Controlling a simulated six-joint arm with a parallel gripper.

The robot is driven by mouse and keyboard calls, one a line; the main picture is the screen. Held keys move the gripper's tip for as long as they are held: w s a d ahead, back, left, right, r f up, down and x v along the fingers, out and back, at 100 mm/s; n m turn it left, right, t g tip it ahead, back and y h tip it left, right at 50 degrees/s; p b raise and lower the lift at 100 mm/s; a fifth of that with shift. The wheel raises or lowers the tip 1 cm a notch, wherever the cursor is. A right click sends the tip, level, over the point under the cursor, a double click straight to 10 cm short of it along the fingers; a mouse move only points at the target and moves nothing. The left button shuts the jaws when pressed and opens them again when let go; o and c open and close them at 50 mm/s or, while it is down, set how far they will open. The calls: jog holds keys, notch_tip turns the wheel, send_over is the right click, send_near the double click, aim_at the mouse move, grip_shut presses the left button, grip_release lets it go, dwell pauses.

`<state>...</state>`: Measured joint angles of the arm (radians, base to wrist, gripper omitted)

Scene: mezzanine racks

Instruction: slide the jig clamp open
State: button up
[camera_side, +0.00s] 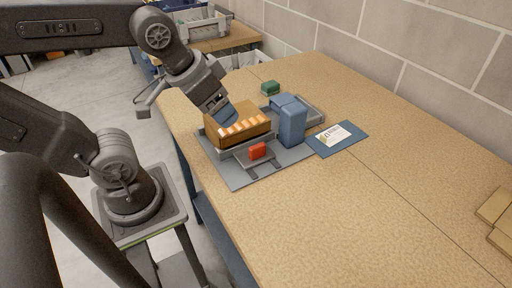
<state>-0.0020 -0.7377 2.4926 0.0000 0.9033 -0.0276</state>
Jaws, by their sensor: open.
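The jig (236,180) is a grey plate with low walls on the wooden table. A brown box-like block (216,135) with a row of lighter orange pieces on its top sits in it. A red knob (257,151), likely the clamp's handle, stands on a small grey slide with two rails at the block's front side. My gripper (226,117) is above the back left of the block, pointing down, with bluish fingertips near its top. Whether the fingertips touch the block cannot be told. My gripper is open, and the red knob is clear of it.
A blue upright block (291,123) stands on the jig's right, beside a grey tray (313,106). The table's front right is clear; brown boards (495,207) lie at the right edge.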

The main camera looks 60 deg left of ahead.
jog(key=shift+o, duration=0.3)
jog(key=shift+w+a+n+g, duration=0.1)
jog(key=shift+w+n+g, duration=0.2)
jog(key=shift+w+n, duration=0.25)
jog(key=n+g, duration=0.5)
jog(key=n, duration=1.2)
send_over(257, 146)
notch_tip(257, 146, down, 6)
jog(key=shift+m, duration=0.25)
notch_tip(257, 146, down, 13)
jog(key=shift+r, duration=0.1)
jog(key=shift+c, duration=0.4)
